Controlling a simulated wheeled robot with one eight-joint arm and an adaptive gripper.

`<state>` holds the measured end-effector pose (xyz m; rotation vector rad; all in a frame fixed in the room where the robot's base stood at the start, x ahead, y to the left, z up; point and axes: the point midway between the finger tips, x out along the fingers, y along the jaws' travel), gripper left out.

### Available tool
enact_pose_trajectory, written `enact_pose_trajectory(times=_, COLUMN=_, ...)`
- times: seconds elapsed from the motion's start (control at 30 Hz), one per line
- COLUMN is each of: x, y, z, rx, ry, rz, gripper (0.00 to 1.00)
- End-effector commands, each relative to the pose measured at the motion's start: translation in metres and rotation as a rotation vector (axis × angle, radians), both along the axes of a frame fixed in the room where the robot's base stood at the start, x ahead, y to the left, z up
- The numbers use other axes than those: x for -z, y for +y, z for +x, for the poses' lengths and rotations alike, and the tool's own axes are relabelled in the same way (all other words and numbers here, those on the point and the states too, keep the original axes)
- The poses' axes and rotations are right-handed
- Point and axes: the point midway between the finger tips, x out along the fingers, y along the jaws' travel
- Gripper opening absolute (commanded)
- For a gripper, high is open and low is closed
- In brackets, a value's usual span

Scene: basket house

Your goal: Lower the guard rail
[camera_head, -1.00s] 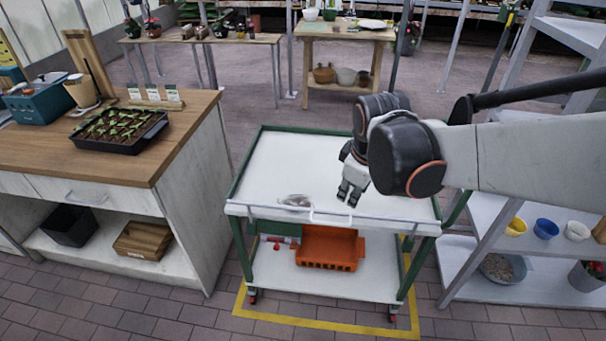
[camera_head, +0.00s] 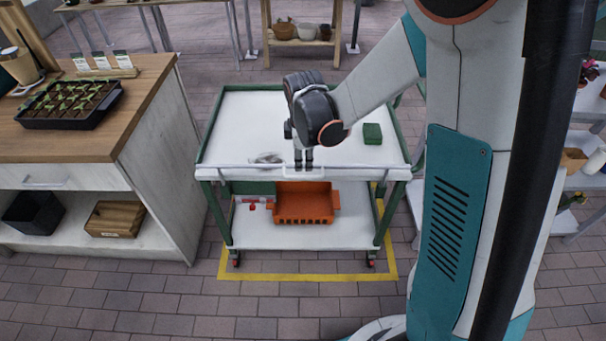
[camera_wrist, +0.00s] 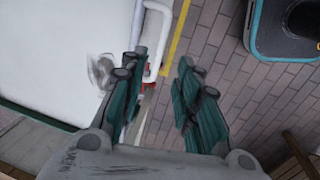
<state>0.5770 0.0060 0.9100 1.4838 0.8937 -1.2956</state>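The guard rail (camera_head: 232,167) is a thin pale bar along the near edge of a green-framed cart (camera_head: 203,145) with a white top. A white loop handle (camera_head: 319,183) sits at its middle. My gripper (camera_head: 304,168) points down over the handle in the head view. In the wrist view my gripper (camera_wrist: 158,75) is open, with its dark green fingers apart. The white handle (camera_wrist: 158,30) shows between and just beyond the fingertips, beside a small red part. I cannot tell whether a finger touches it.
A clear, blurred object (camera_head: 267,158) and a green box (camera_head: 372,133) lie on the cart top. An orange crate (camera_head: 305,204) is on its lower shelf. A wooden-topped counter (camera_head: 100,140) stands to the left. Paved floor (camera_head: 200,310) is free in front.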

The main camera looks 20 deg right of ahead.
Motion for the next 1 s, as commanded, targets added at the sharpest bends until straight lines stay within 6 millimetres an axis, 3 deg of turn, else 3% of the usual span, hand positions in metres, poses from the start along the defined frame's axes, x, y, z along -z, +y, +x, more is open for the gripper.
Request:
enact_pose_trajectory(times=0.03, x=0.014, y=-0.001, z=0.002, rx=0.001, ry=0.0, rz=0.0, gripper=0.3)
enact_pose_trajectory(times=0.2, x=0.046, y=-0.003, z=0.008, rx=0.001, ry=0.0, rz=0.0, gripper=0.3)
enact_pose_trajectory(times=0.4, x=0.07, y=-0.004, z=0.012, rx=0.001, ry=0.0, rz=0.0, gripper=0.3)
enact_pose_trajectory(times=0.87, x=0.079, y=-0.005, z=0.014, rx=0.001, ry=0.0, rz=0.0, gripper=0.3)
enact_pose_trajectory(times=1.0, x=0.079, y=-0.004, z=0.014, rx=0.001, ry=0.0, rz=0.0, gripper=0.0)
